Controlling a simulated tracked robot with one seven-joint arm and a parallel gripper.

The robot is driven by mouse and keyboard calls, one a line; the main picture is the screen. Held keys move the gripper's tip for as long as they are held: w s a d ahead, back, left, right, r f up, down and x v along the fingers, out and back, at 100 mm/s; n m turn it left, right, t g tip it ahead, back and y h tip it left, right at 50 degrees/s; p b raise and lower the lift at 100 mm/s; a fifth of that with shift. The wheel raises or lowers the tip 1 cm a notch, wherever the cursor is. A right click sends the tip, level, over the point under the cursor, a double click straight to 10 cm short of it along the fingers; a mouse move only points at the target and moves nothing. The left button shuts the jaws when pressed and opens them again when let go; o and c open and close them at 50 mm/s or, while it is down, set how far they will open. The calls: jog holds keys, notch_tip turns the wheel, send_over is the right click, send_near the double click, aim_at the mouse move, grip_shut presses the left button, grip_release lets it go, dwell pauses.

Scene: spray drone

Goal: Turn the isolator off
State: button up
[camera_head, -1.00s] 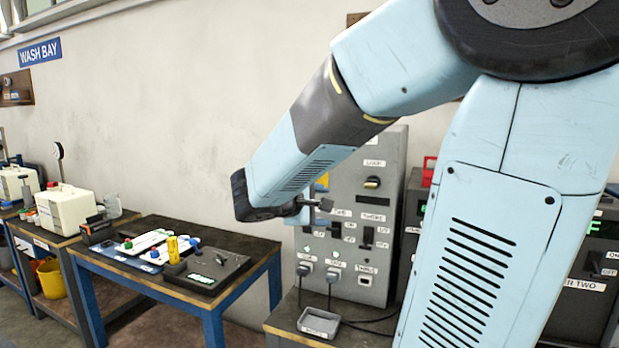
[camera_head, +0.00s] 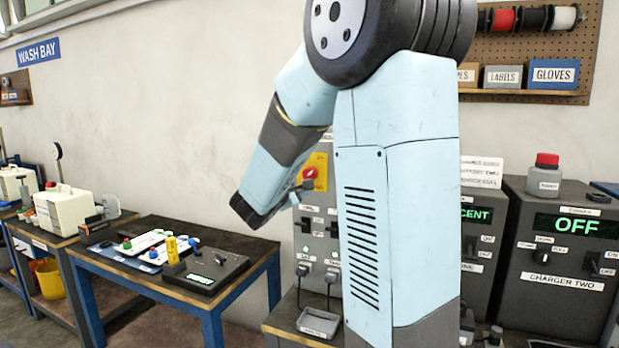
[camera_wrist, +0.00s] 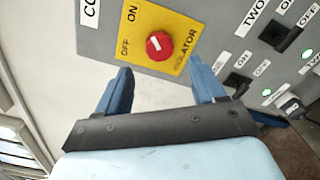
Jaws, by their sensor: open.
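The isolator is a red round knob (camera_wrist: 159,45) on a yellow plate (camera_wrist: 178,25) marked ON, OFF and ISOLATOR. A short white mark shows on the knob; I cannot tell for sure which word it points at. The knob also shows in the head view (camera_head: 310,173), just right of my arm's end. My gripper (camera_wrist: 160,68) is open and empty. In the wrist view its two blue fingers stand apart, with the knob just beyond and between their tips. The gap to the knob is hard to judge. My arm hides part of the panel in the head view.
The grey panel (camera_head: 316,225) carries black switches and plugged cables below the isolator. A small tray (camera_head: 318,322) lies on the bench in front. Charger Two (camera_head: 565,255) stands at the right, its display reading OFF. A table (camera_head: 215,300) with a controller stands left.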

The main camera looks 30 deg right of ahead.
aim_at(308, 176)
jog(key=x, duration=0.7)
jog(key=c, duration=1)
jog(key=shift+s+d, duration=0.1)
jog(key=shift+d, duration=0.1)
jog(key=shift+c, duration=0.3)
jog(key=shift+a, duration=0.1)
